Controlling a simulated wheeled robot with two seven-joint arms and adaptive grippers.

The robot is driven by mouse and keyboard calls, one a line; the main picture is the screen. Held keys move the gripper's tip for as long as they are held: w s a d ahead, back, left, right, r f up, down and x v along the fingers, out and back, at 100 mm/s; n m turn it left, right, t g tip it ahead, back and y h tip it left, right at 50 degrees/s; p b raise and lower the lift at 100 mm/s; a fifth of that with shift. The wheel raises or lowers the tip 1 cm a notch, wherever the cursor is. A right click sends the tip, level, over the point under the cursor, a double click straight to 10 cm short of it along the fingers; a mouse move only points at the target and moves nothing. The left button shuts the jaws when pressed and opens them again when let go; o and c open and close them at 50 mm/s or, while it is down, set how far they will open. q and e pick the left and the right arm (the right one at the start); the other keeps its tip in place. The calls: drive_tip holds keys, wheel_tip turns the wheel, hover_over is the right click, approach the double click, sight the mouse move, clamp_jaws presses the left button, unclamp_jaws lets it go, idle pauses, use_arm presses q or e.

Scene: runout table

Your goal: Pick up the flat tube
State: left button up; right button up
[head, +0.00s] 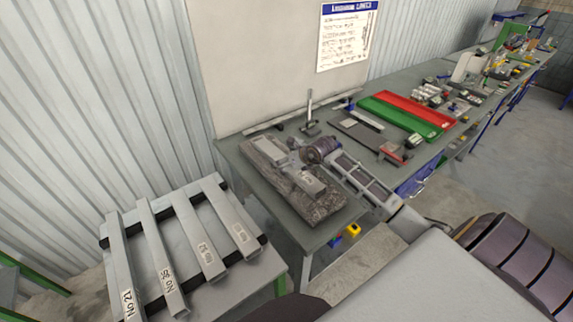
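Several long grey tubes lie side by side across two dark bars on the table at the lower left. Labelled ones include tube No 21 (122,268) and tube No 35 (161,258). Another short-looking grey tube with a label (309,182) lies on a dark stone plate (322,209) on the workbench. I cannot tell for certain which tube is the flat one. My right gripper (293,152) is over the stone plate, close to its tube. Its fingers are too small and overlapped to tell whether they are open or touch the tube. My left gripper is not in view.
A stand (310,127) rises behind the stone plate. A green tray (399,118) and a red tray (415,107) lie farther along the workbench, with several small parts beyond. A yellow-and-blue item (350,231) shows below the bench edge. A corrugated wall closes the left.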

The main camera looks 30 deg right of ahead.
drive_tip(key=shift+w+f, duration=0.1)
drive_tip(key=shift+c, duration=0.4)
drive_tip(key=c, duration=1.4)
